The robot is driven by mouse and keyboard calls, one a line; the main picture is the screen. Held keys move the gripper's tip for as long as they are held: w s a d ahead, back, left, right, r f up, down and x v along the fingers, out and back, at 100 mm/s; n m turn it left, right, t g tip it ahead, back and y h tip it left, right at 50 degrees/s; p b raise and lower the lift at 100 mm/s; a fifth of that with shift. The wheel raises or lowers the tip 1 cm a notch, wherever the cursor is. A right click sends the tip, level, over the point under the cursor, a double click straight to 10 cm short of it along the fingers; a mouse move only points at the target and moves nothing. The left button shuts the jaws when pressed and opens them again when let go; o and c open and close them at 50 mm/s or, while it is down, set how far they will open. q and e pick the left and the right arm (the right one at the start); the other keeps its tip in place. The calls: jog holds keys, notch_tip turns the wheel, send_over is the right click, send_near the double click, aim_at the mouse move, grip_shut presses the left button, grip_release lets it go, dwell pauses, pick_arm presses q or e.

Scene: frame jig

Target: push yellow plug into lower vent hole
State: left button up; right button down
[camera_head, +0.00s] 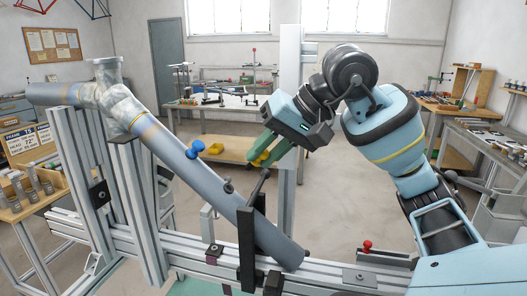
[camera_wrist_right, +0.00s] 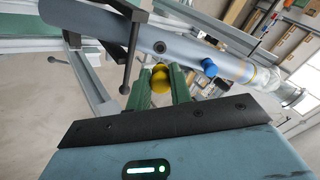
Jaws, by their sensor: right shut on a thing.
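The yellow plug (camera_wrist_right: 160,78) is held between the green fingers of my right gripper (camera_wrist_right: 160,88). In the head view the right gripper (camera_head: 267,150) is to the right of the grey tube (camera_head: 178,153), with the plug (camera_head: 260,159) partly hidden by its fingers. The tube slopes down to the right. A blue plug (camera_head: 194,150) sits in its upper part. A dark round fitting (camera_head: 228,186), which looks like the lower vent hole, is further down; it also shows in the right wrist view (camera_wrist_right: 160,47). The yellow plug appears apart from the tube. My left gripper is out of view.
A dark clamp (camera_head: 247,250) with an upright handle (camera_head: 260,187) grips the tube near its lower end, close to my right gripper. Aluminium posts (camera_head: 85,170) support the upper end. A red knob (camera_head: 367,246) stands on the right rail.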

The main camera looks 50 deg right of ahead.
aim_at(254, 164)
jog(key=shift+a+f, duration=0.1)
jog(key=shift+b+x, duration=0.45)
jog(key=shift+x, duration=1.2)
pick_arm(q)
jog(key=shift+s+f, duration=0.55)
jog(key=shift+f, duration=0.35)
pick_arm(e)
jog(key=shift+x, duration=0.9)
jog(key=shift+w, duration=0.1)
pick_arm(q)
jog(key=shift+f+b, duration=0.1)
jog(key=shift+b, duration=0.2)
pick_arm(e)
jog(key=shift+a, duration=0.1)
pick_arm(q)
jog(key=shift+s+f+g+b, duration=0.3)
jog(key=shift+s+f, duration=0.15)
pick_arm(e)
jog(key=shift+x, duration=1.3)
jog(key=c, duration=1.2)
grip_release()
jog(key=shift+f, duration=0.1)
